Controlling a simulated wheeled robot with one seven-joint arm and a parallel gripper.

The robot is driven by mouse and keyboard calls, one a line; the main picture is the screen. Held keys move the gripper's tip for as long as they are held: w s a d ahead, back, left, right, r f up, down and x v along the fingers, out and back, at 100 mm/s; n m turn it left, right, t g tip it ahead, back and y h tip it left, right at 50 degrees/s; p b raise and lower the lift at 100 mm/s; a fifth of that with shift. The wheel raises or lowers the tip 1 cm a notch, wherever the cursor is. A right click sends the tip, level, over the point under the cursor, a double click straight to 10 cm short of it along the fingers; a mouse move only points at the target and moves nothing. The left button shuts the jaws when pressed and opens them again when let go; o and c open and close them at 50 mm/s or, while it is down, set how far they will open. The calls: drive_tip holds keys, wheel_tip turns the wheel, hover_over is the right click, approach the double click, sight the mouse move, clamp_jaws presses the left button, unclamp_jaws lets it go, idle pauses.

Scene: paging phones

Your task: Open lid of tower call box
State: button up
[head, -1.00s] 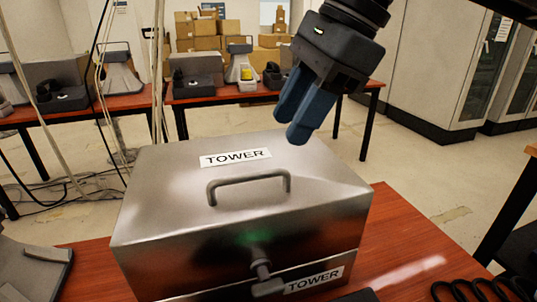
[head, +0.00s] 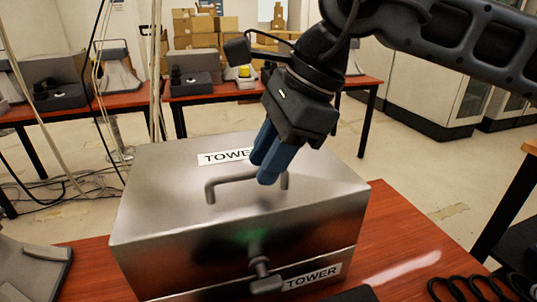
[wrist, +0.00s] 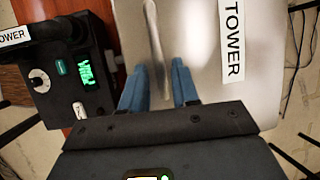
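The tower call box (head: 190,225) is a closed silver metal box with its lid (head: 150,190) down. A bar handle (head: 225,181) stands on the lid, and a latch (head: 264,278) shows on the front. My gripper (head: 262,172) is above the lid, tilted down, its blue fingers overlapping the handle's right part in the head view. In the wrist view my gripper (wrist: 157,75) is open, and the handle (wrist: 155,35) runs between the fingers. Nothing shows gripped. Whether the fingertips are down level with the bar I cannot tell.
The box stands on a red-brown table (head: 400,245), with a coiled black cord (head: 470,290) at right. In the wrist view a black device (wrist: 70,85) with a knob and green display lies at left. Other desks with phones (head: 195,85) stand behind.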

clamp_jaws()
idle(0.4)
